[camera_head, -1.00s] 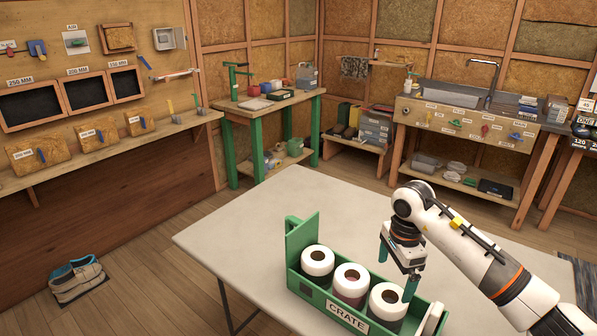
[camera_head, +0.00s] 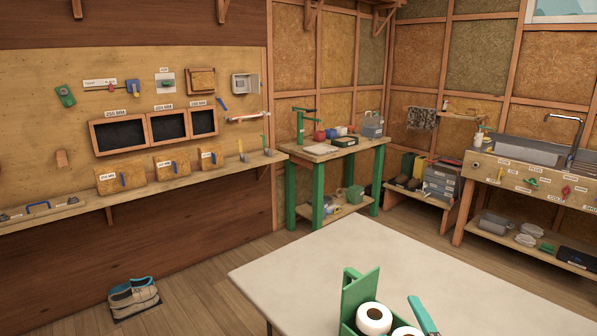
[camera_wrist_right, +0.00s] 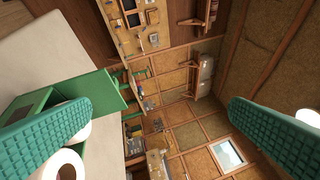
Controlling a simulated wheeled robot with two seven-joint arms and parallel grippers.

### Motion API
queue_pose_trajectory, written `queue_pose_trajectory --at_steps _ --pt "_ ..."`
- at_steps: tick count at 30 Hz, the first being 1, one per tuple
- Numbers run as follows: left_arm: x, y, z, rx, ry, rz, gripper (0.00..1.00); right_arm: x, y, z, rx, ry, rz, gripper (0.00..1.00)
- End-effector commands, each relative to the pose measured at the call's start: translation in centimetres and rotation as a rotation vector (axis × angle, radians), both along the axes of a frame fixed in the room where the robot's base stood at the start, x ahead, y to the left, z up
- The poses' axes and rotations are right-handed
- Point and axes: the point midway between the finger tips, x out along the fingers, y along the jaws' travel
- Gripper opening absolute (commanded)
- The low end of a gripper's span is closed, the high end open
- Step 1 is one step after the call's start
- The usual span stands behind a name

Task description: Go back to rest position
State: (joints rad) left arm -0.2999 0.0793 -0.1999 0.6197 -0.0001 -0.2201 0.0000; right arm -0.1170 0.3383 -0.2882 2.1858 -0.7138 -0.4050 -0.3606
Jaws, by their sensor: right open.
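My right gripper (camera_wrist_right: 160,108) is open, with a wide empty gap between its two teal ridged fingers in the right wrist view. In the head view only one teal finger (camera_head: 422,316) shows at the bottom edge, beside the green crate (camera_head: 358,292). The crate stands on the pale table (camera_head: 300,272). White rolls (camera_head: 373,318) sit in the crate, most of which is cut off below. In the right wrist view, rolls (camera_wrist_right: 64,163) and the green crate end (camera_wrist_right: 98,92) lie at the left, partly behind a finger. My left gripper is not in view.
A wall shelf (camera_head: 150,192) with tools runs along the left. A green-legged bench (camera_head: 340,147) and a sink unit (camera_head: 535,175) stand at the back. Shoes (camera_head: 133,297) lie on the floor at the left. The table's left part is clear.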

Motion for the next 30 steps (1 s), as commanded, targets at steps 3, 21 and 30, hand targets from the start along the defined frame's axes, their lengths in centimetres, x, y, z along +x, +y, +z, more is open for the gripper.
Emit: queue_pose_trajectory --at_steps 3,21,30 --pt "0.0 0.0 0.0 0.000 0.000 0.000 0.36 -3.6 -3.4 -6.6 0.339 0.337 -0.192 1.00" --pt "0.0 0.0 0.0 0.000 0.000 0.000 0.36 -24.1 -2.4 -20.0 0.972 1.307 -0.698 1.00" --pt "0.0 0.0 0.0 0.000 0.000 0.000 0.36 -23.1 -2.0 -27.8 0.966 1.360 -0.728 1.00"
